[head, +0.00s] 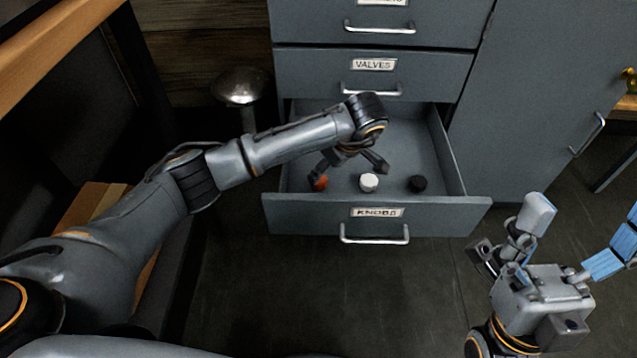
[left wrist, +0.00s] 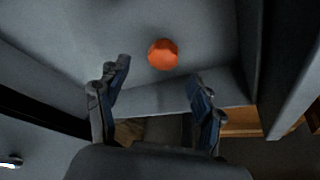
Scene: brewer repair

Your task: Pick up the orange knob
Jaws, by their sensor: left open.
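The orange knob (head: 319,183) lies in the open drawer labelled KNOBS (head: 281,213), at its front left. It also shows in the left wrist view (left wrist: 163,54), on the drawer floor, beyond and between the fingertips. My left gripper (head: 347,166) is over the drawer, its fingers pointing down, one beside the orange knob in the head view. In the left wrist view the left gripper (left wrist: 160,78) is open, with nothing between its fingers. My right gripper (head: 572,231) is at the lower right, its fingers spread apart and empty, away from the drawer.
A white knob (head: 369,182) and a black knob (head: 418,184) lie to the right of the orange one. A closed drawer labelled VALVES (head: 440,72) is above. A round-topped metal post (head: 240,86) stands left of the cabinet. The floor in front is clear.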

